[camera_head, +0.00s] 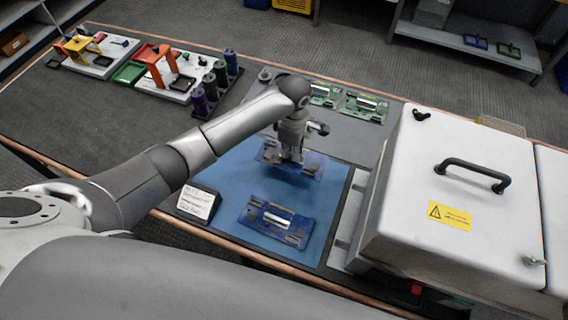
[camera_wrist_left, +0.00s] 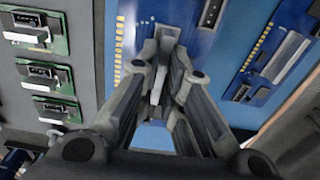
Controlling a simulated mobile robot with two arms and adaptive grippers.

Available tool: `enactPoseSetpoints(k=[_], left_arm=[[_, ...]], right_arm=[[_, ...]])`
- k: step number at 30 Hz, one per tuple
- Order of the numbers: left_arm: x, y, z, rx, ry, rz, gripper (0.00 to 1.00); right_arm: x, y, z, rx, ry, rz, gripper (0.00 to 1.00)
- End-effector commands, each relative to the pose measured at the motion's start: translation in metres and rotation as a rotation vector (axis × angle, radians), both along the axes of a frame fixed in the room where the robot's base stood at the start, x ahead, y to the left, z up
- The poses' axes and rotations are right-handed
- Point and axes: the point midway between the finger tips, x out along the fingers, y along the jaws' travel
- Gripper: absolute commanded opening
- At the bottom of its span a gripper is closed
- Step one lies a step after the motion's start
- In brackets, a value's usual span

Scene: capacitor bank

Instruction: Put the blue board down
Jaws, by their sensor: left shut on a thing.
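My left gripper (camera_head: 290,158) reaches over the blue mat (camera_head: 222,172) and is shut on a blue board (camera_head: 312,168). The held board lies roughly flat above the far part of the mat, with a dark shadow beneath it; I cannot tell the exact gap. In the left wrist view the fingers (camera_wrist_left: 165,50) close on a part in the middle of this board (camera_wrist_left: 135,28). A second blue board (camera_head: 275,223) lies on the mat nearer to me, apart from the held one. It also shows in the left wrist view (camera_wrist_left: 262,72). My right gripper is out of view.
Green boards (camera_head: 366,106) lie on a grey mat (camera_head: 350,143) beyond the blue one. A white cabinet with a black handle (camera_head: 474,173) stands right. A small label stand (camera_head: 198,203) is at the blue mat's left edge. Coloured spools (camera_head: 220,75) and fixtures stand far left.

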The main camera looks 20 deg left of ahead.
Motion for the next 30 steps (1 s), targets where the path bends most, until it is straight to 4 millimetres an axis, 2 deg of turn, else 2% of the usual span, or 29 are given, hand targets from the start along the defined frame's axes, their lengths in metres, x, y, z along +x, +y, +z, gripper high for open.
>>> enactPoseSetpoints(k=[4, 12, 25, 26, 30], left_arm=[[0.000, 0.000, -0.016, 0.000, 0.001, -0.001, 0.00], [0.000, 0.000, -0.050, 0.000, 0.001, -0.001, 0.00], [0.000, 0.000, -0.057, -0.001, -0.001, -0.003, 0.00], [0.000, 0.000, -0.057, 0.000, -0.001, -0.003, 0.12], [0.000, 0.000, -0.057, 0.000, -0.001, -0.003, 0.30]], right_arm=[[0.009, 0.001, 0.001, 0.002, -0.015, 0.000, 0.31], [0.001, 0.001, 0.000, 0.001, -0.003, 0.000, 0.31], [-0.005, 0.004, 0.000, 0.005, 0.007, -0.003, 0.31], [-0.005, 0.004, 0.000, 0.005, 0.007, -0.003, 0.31], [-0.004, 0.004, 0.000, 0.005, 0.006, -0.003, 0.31]])
